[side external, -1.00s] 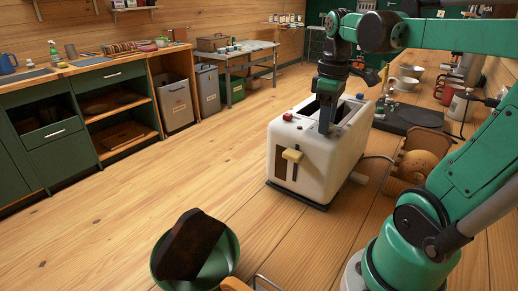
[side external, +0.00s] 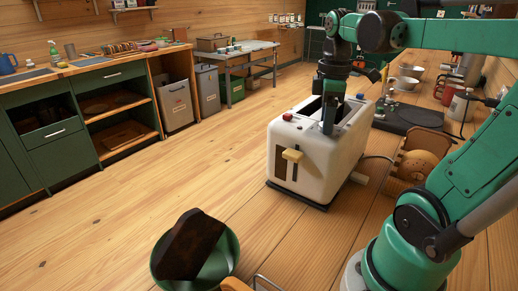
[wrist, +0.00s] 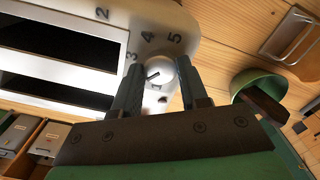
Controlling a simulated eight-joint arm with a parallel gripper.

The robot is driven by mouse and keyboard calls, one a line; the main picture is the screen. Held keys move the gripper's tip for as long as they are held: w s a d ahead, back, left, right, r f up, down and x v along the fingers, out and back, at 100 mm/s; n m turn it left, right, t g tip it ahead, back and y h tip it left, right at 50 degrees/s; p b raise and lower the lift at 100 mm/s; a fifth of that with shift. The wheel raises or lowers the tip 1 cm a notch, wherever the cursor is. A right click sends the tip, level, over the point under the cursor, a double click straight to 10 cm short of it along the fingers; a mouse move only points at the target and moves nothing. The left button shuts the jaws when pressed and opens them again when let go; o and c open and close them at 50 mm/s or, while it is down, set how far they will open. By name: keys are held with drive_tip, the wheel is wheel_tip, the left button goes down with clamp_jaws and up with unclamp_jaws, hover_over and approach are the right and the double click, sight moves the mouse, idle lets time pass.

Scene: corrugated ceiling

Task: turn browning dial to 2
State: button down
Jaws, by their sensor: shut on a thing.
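The white toaster (side external: 318,150) stands upright on the wooden worktop, with a cream lever (side external: 292,155) on its front. In the wrist view, the browning dial (wrist: 162,74) is a round white knob with a dark pointer line, on the toaster top (wrist: 205,18) beside the slots. Printed numbers 3, 4 and 5 show around it; a larger 2 stands farther off, near the slots. The pointer line slants, and its exact reading is unclear. My gripper (side external: 328,128) is over the toaster, its fingers (wrist: 160,75) shut on the dial from two sides. In the side view the dial is hidden behind the fingers.
A red button (side external: 287,117) is on the toaster's near top corner. A green bowl (side external: 226,262) with a dark block (side external: 190,244) stands in front. A wooden holder (side external: 410,170) with a round brown item is at right. Worktop left of the toaster is clear.

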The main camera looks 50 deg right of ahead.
drive_tip(key=shift+c, duration=2.3)
unclamp_jaws()
drive_tip(key=shift+r, duration=2.8)
drive_tip(key=w+a+f+m+t, duration=0.2)
drive_tip(key=a+f+t, duration=0.1)
drive_tip(key=a+f, duration=0.2)
drive_tip(key=w+a+f+m+t, duration=0.3)
drive_tip(key=a+f+t, duration=0.1)
drive_tip(key=a, duration=0.5)
drive_tip(key=shift+w+a+f, duration=0.35)
drive_tip(key=shift+a+f, duration=0.05)
drive_tip(key=shift+f, duration=0.15)
